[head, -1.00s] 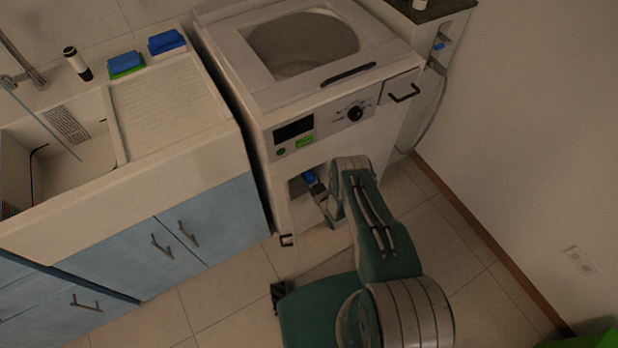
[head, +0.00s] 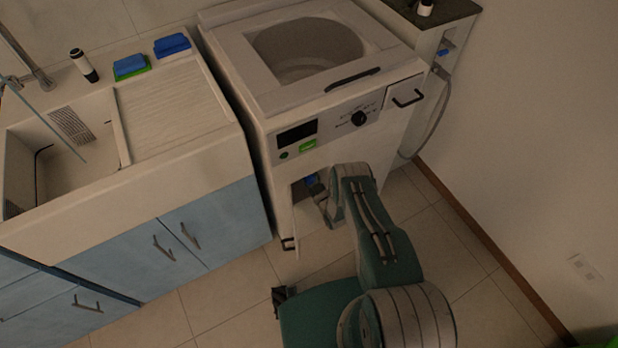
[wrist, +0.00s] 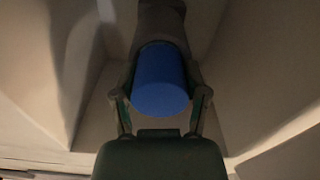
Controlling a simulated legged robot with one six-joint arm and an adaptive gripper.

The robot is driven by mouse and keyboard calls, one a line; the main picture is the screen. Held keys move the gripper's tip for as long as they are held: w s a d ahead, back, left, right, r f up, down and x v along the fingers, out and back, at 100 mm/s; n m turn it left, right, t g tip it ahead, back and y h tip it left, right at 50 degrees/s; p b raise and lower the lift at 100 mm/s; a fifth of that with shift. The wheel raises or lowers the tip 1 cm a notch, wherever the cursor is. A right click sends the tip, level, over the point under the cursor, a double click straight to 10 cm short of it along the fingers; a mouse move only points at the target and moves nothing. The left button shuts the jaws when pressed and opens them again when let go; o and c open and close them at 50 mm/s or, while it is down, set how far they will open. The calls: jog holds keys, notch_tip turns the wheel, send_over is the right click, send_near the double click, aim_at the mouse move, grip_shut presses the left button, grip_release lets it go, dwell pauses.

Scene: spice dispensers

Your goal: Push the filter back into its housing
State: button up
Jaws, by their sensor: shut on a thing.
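The filter's blue cylindrical end (wrist: 160,80) fills the middle of the wrist view, with a grey part behind it inside a pale recess. In the head view a small patch of the blue filter (head: 311,180) shows in the dark housing opening (head: 298,189) low on the front of the white washing machine (head: 345,130). My gripper (wrist: 160,100) is shut on the filter, one finger on each side of the blue end. In the head view my gripper (head: 318,189) is at the opening, partly hidden by my arm. How deep the filter sits cannot be told.
Pale recess walls stand close on both sides in the wrist view. A small door (head: 287,240) hangs open below the opening. A sink cabinet (head: 200,215) with blue doors stands left of the machine. Open tiled floor (head: 475,270) lies to the right.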

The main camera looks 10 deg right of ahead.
jog(key=o, duration=1.4)
jog(key=shift+c, duration=0.2)
jog(key=v, duration=1.2)
